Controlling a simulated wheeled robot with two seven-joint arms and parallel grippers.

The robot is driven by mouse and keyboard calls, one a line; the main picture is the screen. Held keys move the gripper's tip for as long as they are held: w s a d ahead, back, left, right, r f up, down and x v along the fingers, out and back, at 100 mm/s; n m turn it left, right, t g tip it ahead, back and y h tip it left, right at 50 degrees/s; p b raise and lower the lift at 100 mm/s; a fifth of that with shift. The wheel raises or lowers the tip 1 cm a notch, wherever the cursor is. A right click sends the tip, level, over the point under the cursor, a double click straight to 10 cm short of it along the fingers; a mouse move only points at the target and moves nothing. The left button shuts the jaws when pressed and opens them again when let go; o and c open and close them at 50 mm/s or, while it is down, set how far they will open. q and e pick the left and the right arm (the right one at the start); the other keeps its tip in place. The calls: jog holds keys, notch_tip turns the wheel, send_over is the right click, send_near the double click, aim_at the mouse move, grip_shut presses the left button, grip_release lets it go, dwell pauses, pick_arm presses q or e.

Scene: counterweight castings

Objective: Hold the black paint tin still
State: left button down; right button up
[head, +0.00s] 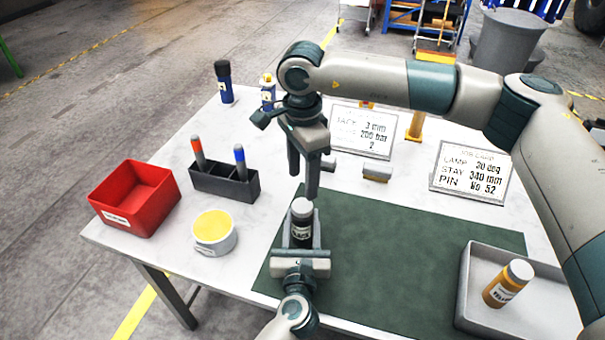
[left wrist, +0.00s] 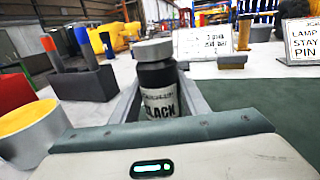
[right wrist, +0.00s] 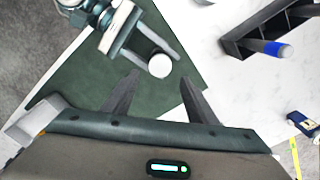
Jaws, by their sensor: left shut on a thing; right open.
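The black paint tin (head: 301,228) is a dark bottle with a grey-white lid and a label reading BLACK. It stands upright at the left edge of the green mat (head: 370,250). My left gripper (head: 301,240) is shut on it, a finger on each side; the left wrist view shows the tin (left wrist: 158,85) between the fingers. My right gripper (head: 304,175) is open and empty above the tin, pointing down. In the right wrist view the tin's lid (right wrist: 160,66) lies beyond and between the open fingertips (right wrist: 155,80).
A red bin (head: 135,200), a dark holder (head: 225,184) with two markers and a tub with a yellow top (head: 214,232) stand at left. A grey tray (head: 480,300) holds an orange-labelled bottle (head: 508,284) at right. Two sign plates (head: 470,178) stand behind. The mat's middle is clear.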

aim_at(303, 205)
jog(key=shift+f, duration=4)
jog(key=c, duration=1.1)
jog(key=m, duration=0.5)
jog(key=o, duration=1.2)
jog(key=shift+r, duration=0.15)
jog(key=shift+r, duration=2.15)
jog(key=shift+c, duration=0.5)
